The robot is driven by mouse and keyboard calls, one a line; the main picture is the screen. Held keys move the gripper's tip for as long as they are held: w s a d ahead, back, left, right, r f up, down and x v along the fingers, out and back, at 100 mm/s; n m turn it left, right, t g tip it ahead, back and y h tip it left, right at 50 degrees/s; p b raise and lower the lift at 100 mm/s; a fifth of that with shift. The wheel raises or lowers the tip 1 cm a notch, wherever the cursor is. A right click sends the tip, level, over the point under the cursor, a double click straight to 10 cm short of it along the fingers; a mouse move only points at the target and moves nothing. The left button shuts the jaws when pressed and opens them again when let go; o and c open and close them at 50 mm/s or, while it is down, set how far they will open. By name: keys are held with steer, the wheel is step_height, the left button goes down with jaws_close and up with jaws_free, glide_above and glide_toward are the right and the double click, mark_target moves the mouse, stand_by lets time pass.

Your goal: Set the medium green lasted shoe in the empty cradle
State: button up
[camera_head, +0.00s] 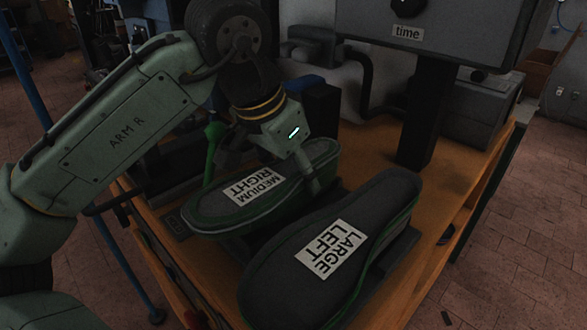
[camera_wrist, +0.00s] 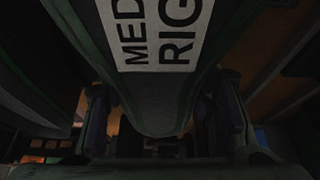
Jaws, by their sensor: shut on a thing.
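The medium green lasted shoe (camera_head: 215,208) is sole up, labelled "MEDIUM RIGHT", with a dark sole and green sides. My gripper (camera_head: 308,172) is shut on its end nearer the press column. In the wrist view the same shoe (camera_wrist: 165,105) runs between the two fingers, one on each side. The shoe lies over a dark cradle base (camera_head: 172,224) at the left of the bench. The shoe hides most of this cradle, and I cannot tell whether the two touch.
A larger shoe (camera_head: 375,215), labelled "LARGE LEFT", lies sole up on a cradle close to the right. The press column (camera_head: 428,115) and its head (camera_head: 450,35), marked "time", stand behind. The wooden bench (camera_head: 465,185) has bare room at the right.

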steer(key=shift+f, duration=0.4)
steer(key=o, duration=1.5)
steer(key=v, duration=1.2)
